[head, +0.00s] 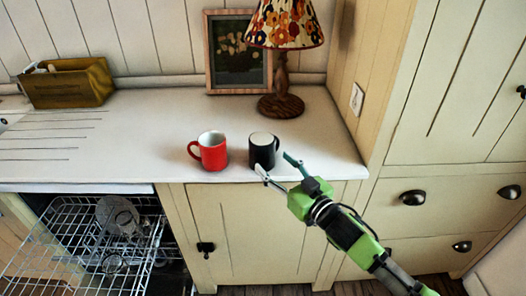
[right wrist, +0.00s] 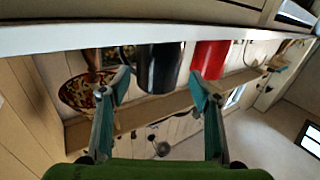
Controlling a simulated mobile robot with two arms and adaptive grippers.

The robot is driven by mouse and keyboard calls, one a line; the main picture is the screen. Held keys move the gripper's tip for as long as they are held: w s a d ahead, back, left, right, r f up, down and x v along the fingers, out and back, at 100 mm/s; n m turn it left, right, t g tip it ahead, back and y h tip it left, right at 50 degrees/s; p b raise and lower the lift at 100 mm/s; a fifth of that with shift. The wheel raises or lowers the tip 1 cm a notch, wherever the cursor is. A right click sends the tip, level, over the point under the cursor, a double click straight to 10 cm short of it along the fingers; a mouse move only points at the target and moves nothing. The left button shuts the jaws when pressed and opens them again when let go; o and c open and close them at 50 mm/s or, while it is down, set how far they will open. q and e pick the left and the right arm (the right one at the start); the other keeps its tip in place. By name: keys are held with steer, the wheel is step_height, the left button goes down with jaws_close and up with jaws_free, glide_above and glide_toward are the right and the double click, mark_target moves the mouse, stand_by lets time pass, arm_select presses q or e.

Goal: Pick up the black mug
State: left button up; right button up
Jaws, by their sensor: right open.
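The black mug (head: 262,151) stands upright on the white countertop near its front edge, its pale inside showing at the top. A red mug (head: 211,150) stands just left of it. My right gripper (head: 275,166) is open and empty at the front right of the black mug, its fingers pointing at it. In the right wrist view, which is upside down, the black mug (right wrist: 160,68) appears between the two spread fingertips (right wrist: 160,88). The red mug (right wrist: 209,58) is just beyond the right finger there. Whether a finger touches the black mug, I cannot tell. My left gripper is not in view.
A lamp (head: 282,104) with a floral shade and a picture frame (head: 238,55) stand behind the mugs. A wooden box (head: 68,84) is at the back left. Below left is an open dishwasher rack (head: 75,245). A side wall bounds the counter at right.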

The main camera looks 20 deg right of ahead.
mark_target(269, 159)
steer(key=shift+b+x, duration=0.35)
steer(key=shift+x, duration=1.2)
steer(key=shift+w+a+f+b, duration=0.1)
steer(key=shift+w+b, duration=0.3)
steer(key=shift+w, duration=0.15)
steer(key=b+x, duration=0.1)
steer(key=x, duration=0.3)
steer(key=shift+b, duration=0.3)
